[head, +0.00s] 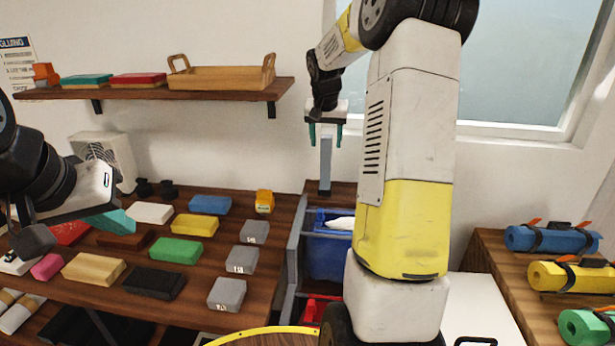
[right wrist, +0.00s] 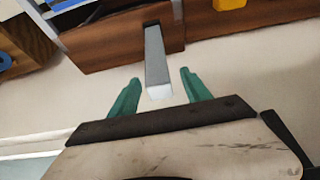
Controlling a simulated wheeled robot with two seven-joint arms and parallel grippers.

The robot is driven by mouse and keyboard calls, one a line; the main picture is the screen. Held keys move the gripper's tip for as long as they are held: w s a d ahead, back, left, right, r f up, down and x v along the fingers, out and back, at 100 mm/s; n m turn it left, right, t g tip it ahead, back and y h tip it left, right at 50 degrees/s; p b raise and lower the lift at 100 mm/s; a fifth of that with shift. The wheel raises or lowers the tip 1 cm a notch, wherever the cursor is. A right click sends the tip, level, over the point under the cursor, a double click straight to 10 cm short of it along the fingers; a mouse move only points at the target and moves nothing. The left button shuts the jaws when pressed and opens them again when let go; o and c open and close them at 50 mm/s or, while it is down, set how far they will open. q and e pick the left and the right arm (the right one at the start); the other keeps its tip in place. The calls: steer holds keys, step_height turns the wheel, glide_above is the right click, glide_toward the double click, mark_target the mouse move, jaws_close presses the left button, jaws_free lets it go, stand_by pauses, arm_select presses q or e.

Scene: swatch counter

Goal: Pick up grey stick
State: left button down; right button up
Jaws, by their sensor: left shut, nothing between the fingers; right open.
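In the right wrist view the right gripper (right wrist: 155,88) has a gap on both sides of the stick. My left gripper (head: 117,221) is shut and empty over the left of the counter.
Colored blocks, such as a green one (head: 177,250) and a black one (head: 155,282), lie on the wooden counter (head: 205,300). A blue bin (head: 328,258) stands in a grey rack below the stick. A shelf (head: 215,92) holds a wooden tray (head: 222,78). Rolled mats (head: 553,239) lie at the right.

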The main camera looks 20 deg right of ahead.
mark_target(326, 150)
steer(key=x, duration=0.4)
steer(key=shift+f, duration=0.4)
jaws_close()
stand_by(1.0)
